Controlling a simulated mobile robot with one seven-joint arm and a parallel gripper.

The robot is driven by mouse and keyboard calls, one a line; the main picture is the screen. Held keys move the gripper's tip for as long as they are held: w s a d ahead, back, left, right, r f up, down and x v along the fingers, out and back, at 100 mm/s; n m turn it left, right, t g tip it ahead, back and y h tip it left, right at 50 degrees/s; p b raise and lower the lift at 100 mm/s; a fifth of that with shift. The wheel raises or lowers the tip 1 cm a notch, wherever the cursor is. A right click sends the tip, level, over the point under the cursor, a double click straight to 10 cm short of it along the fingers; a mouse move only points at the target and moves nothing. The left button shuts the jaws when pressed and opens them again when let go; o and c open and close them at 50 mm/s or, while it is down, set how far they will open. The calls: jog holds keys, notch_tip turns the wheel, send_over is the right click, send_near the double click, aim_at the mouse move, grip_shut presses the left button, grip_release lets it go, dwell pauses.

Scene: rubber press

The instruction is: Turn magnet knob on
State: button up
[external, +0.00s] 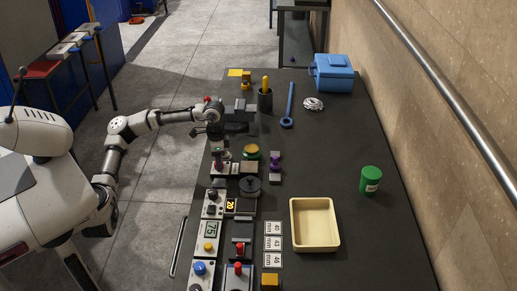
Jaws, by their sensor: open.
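My gripper (214,131) is at the far left edge of the dark table, its jaws small and dark against the dark fixtures. It is open, and I see nothing held in it. Just in front of it stands a small grey fixture with a reddish upright part (221,156). Dark blocks (239,115) sit right beside the gripper. No part can be clearly told as the magnet knob at this size; my wrist and gripper cover some of this area.
The table (335,150) carries a yellow-topped button (251,151), a black round plate (250,186), display boxes (211,230), a cream tray (314,224), a green can (371,179), a blue toolbox (332,72) and a dark cup (265,101). The table's middle right is clear.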

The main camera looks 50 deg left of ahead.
jog(key=shift+c, duration=0.4)
jog(key=c, duration=0.9)
jog(key=shift+r+m+p, duration=0.15)
jog(key=shift+m+p, duration=0.15)
jog(key=shift+p, duration=0.25)
jog(key=m+p, duration=0.2)
jog(key=shift+d+r+p, duration=0.1)
jog(key=shift+p, duration=0.2)
jog(key=m+p, duration=0.9)
jog(key=m, duration=0.1)
jog(key=shift+m+y+p, duration=0.4)
jog(key=shift+f+m+p, duration=0.2)
jog(key=shift+m+p, duration=0.65)
jog(key=shift+m, duration=1.15)
